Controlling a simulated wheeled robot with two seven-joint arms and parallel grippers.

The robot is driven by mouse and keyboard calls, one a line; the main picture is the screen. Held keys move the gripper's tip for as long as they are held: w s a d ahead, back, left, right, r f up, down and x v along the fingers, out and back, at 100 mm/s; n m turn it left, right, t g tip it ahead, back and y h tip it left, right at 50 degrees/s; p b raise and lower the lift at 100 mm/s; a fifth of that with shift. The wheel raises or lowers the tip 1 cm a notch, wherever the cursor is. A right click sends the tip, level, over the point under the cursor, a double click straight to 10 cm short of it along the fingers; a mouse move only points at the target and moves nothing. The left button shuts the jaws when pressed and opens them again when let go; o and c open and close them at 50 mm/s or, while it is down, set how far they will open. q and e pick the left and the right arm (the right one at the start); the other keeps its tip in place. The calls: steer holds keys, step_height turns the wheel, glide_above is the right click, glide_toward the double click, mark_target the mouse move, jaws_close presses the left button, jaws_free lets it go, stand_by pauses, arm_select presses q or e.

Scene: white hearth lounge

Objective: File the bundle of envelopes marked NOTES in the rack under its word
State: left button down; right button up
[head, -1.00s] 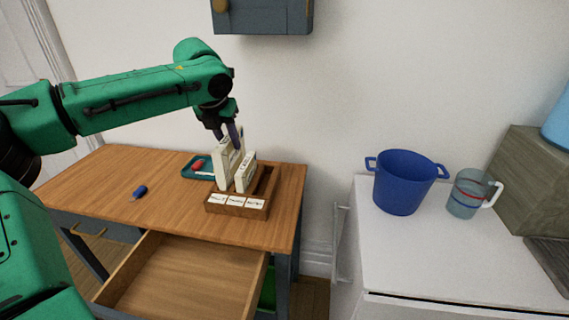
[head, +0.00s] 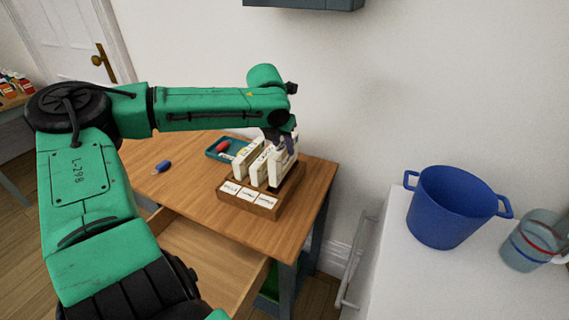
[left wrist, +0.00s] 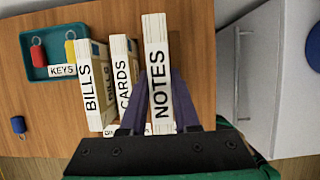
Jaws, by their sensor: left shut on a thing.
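The NOTES bundle (left wrist: 158,75) is a cream upright block with black lettering. My left gripper (head: 281,138) is shut on it, with a finger on each side in the left wrist view. In the head view the bundle (head: 283,165) is upright at the right end of the wooden rack (head: 235,198), behind the rightmost front label. I cannot tell whether its bottom sits in the slot. The BILLS bundle (left wrist: 91,85) and CARDS bundle (left wrist: 122,70) stand in the rack to its left. The front labels are small and partly unreadable. My right gripper is not in view.
A teal KEYS tray (left wrist: 50,72) with red and yellow tags lies left of the rack. A blue tag (head: 162,166) lies on the wooden desk (head: 185,190). The drawer (head: 205,255) is open below. A blue bucket (head: 450,205) and jug (head: 530,240) stand right.

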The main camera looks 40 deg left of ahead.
mark_target(284, 161)
arm_select(q)
steer(key=f, duration=0.4)
steer(key=shift+s+b, duration=0.2)
steer(key=shift+b, duration=0.15)
steer(key=shift+w+f, duration=0.15)
steer(key=shift+f, duration=0.25)
steer(key=shift+f, duration=0.1)
steer(key=c, duration=0.6)
jaws_free()
steer(key=shift+c, duration=0.2)
steer(key=p+v, duration=0.1)
steer(key=v, duration=1)
steer(key=shift+r, duration=0.3)
steer(key=shift+s+d+r, duration=0.1)
steer(key=shift+s+r, duration=0.25)
